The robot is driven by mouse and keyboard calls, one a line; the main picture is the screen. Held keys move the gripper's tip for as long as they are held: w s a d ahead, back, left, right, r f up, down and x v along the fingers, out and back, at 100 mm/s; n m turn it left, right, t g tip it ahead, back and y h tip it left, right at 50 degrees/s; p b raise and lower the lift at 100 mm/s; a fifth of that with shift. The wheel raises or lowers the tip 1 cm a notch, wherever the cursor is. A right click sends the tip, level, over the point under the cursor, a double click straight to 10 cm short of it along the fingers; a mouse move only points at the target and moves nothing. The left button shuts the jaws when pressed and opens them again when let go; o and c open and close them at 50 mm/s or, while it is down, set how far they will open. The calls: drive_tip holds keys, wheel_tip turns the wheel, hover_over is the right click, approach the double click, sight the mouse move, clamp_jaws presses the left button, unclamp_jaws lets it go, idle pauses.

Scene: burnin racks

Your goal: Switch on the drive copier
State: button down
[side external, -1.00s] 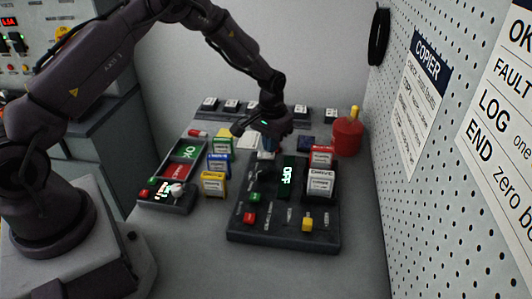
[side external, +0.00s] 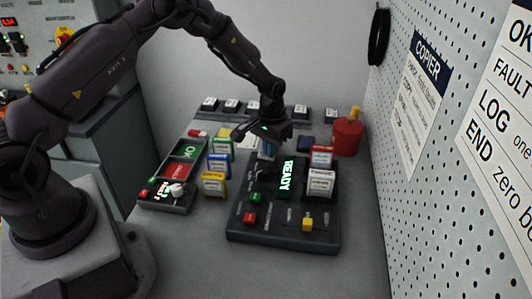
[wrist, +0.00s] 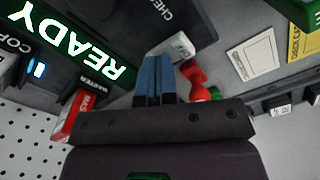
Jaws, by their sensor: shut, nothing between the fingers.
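The drive copier (side external: 250,228) is a dark console in the middle of the table. Its green display (side external: 286,178) reads READY, and this also shows in the wrist view (wrist: 75,45). A red-labelled drive (side external: 321,156) and a white-labelled drive (side external: 320,183) stand upright at its right side. Its front has a green button (side external: 255,197), a red button (side external: 249,218) and a yellow switch (side external: 307,224). My gripper (side external: 266,156) is over the copier's far left part, with its blue fingers (wrist: 154,75) together and empty. The fingers hide part of the panel beneath.
A dark tray (side external: 180,208) with green OK and red sections stands to the left. A red canister (side external: 347,138) is behind right, by the pegboard wall (side external: 392,140). The front table is clear.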

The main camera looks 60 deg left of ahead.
sight(263, 163)
drive_tip(key=shift+r, duration=3.5)
drive_tip(key=s, duration=0.1)
drive_tip(key=s+f, duration=0.1)
drive_tip(key=shift+s+d+g, duration=0.15)
drive_tip(key=shift+s+g, duration=0.15)
drive_tip(key=shift+g, duration=0.1)
drive_tip(key=s+d+r+m+t, duration=0.1)
drive_tip(key=s+d+r+t, duration=0.2)
drive_tip(key=s+r, duration=0.9)
drive_tip(key=s+d+r+m+t, duration=0.2)
drive_tip(key=s+d+r+t, duration=0.1)
drive_tip(key=s+r, duration=0.9)
drive_tip(key=shift+s+d, duration=0.3)
drive_tip(key=shift+s, duration=0.35)
